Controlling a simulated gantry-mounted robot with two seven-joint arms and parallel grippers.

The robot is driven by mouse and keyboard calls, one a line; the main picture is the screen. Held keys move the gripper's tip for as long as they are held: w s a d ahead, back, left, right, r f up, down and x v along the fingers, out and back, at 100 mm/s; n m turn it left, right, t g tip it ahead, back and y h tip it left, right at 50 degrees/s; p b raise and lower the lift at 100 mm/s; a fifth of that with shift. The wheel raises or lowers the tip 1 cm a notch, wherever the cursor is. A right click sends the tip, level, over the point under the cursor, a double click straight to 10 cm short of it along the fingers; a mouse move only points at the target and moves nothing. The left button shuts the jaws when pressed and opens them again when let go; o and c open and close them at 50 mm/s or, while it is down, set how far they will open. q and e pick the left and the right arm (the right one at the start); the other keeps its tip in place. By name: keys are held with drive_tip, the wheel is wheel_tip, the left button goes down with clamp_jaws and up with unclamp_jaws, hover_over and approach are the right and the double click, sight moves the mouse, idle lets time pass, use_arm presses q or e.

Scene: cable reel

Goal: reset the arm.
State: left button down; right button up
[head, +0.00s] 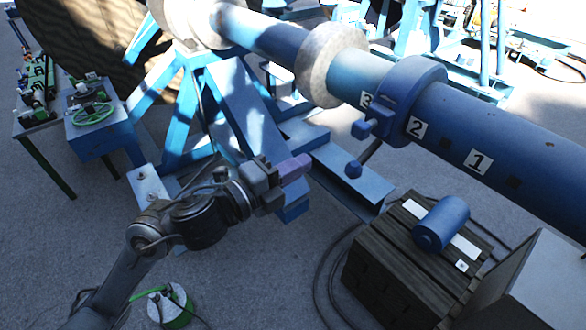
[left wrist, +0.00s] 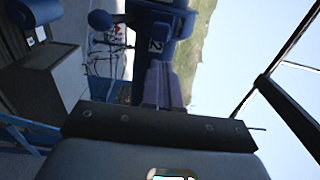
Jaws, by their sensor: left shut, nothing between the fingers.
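My left gripper (head: 296,168) is in the middle of the head view, with its arm coming in from the lower left. Its purple-grey fingers are shut with nothing between them. They point right, in front of the blue frame. In the left wrist view the shut fingers (left wrist: 163,84) show at the centre, with the blue pipe and a "2" label beyond them. My right gripper shows in neither view.
A large blue pipe (head: 530,145) with labels 1, 2 and 3 and a blue collar (head: 418,82) crosses the upper right. A dark wooden crate (head: 385,275) bears a blue cylinder (head: 441,222). A blue steel stand (head: 240,105) is behind my gripper. A green-and-white object (head: 170,305) lies on the floor.

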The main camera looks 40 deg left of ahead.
use_arm(q)
drive_tip(key=shift+s+a, duration=0.1)
drive_tip(key=shift+s, duration=0.35)
drive_tip(key=s+d+f+n+g+y+p, duration=0.1)
drive_tip(key=s+d+f+n+g+p, duration=0.2)
drive_tip(key=f, duration=0.5)
drive_tip(key=s+d+f+n+g+y+p, duration=0.15)
drive_tip(key=s+f+n+p, duration=0.25)
drive_tip(key=f, duration=0.4)
drive_tip(key=s+a+f+n+g+y+p, duration=0.1)
drive_tip(key=s+a+f+n+g+y, duration=0.1)
drive_tip(key=s+f+n+g, duration=0.7)
drive_tip(key=s+a+f+n, duration=0.1)
drive_tip(key=s+f+n, duration=0.2)
drive_tip(key=s, duration=0.1)
drive_tip(key=shift+s, duration=0.4)
drive_tip(key=shift+y, duration=0.25)
